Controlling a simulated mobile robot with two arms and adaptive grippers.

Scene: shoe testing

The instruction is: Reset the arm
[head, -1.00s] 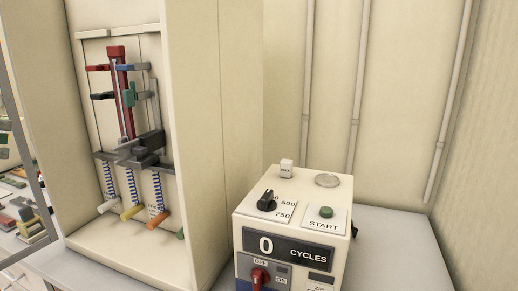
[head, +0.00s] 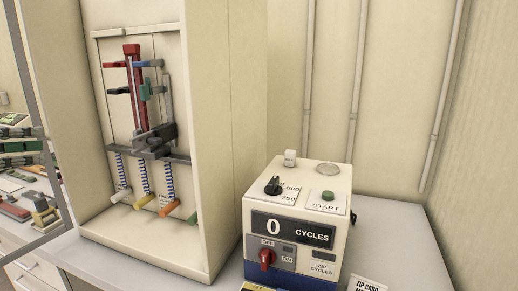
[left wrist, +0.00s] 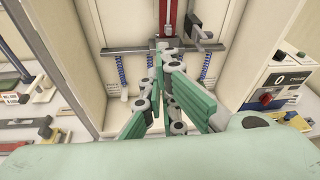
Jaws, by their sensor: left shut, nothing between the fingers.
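My left gripper (left wrist: 163,64) shows in the left wrist view, with green pads on grey jointed fingers. Its fingers are together and hold nothing. It is in front of the open tester cabinet, near the grey crossbar (left wrist: 135,48); whether it touches anything I cannot tell. I make out no gripper in the head view. My right gripper is in neither view.
The cream cabinet (head: 205,150) holds a red upright column (head: 134,80) and blue springs (head: 144,172). To its right stands the control box (head: 290,258), showing 0 cycles, with a red switch (head: 267,259). A cluttered bench is at left.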

